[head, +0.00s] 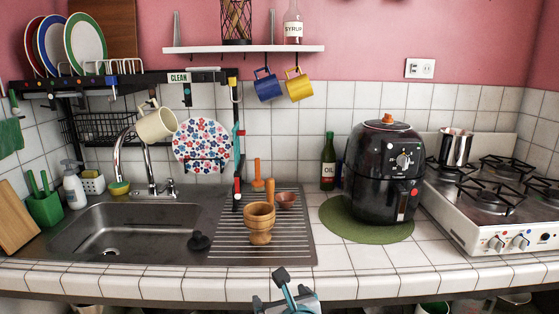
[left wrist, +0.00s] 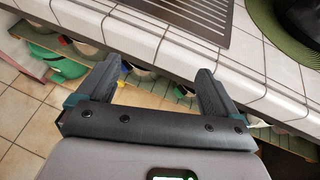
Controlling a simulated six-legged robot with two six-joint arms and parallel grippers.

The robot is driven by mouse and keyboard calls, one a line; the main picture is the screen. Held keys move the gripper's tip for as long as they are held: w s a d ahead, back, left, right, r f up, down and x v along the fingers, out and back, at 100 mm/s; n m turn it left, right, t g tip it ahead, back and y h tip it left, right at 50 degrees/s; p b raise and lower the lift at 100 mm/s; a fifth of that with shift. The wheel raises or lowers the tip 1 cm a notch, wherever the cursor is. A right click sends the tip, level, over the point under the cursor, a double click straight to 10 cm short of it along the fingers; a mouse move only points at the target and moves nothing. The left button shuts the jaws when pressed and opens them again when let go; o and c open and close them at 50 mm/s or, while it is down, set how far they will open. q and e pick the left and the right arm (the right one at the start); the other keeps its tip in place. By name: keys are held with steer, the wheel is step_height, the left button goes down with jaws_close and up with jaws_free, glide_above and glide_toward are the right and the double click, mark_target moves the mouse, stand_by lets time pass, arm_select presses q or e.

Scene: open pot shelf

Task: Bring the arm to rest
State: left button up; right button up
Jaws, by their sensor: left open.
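My left gripper (head: 287,290) shows at the bottom middle of the head view, low in front of the counter's front edge. In the left wrist view its two dark fingers (left wrist: 155,82) stand wide apart with nothing between them. The fingers point toward the tiled counter edge and the open shelf below it, and I see no contact with either. The rest of the left arm is mostly out of the head view. My right gripper is in neither view.
The tiled counter (head: 372,287) runs across the front. On it are a sink (head: 130,230), a wooden mortar (head: 260,222), a black air fryer (head: 384,175) on a green mat (head: 345,226), and a white stove (head: 490,225). Below, a slatted shelf (left wrist: 142,92) holds several pots.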

arm_select(q)
steer(key=s+a+f+n+g+h+p, duration=0.1)
steer(key=s+a+f+n+g, duration=0.2)
steer(key=f, duration=0.4)
steer(key=s+a+f+n+g+h+p, duration=0.1)
steer(key=s+a+f+n+g, duration=0.15)
steer(key=s+f+g, duration=0.4)
steer(key=s+a+f+n+g+h, duration=0.1)
steer(key=s+a+f+n, duration=0.2)
steer(key=f, duration=0.6)
steer(key=s+a+f+n+h+p, duration=0.1)
steer(key=s+f+n, duration=0.3)
steer(key=n, duration=0.9)
steer(key=s+a+f+n+g+h+p, duration=0.1)
steer(key=s+a+f+n+h+p, duration=0.1)
steer(key=s+n, duration=0.8)
steer(key=a+f+n+h, duration=0.1)
steer(key=f+n, duration=0.1)
steer(key=n, duration=0.1)
steer(key=shift+s, duration=0.25)
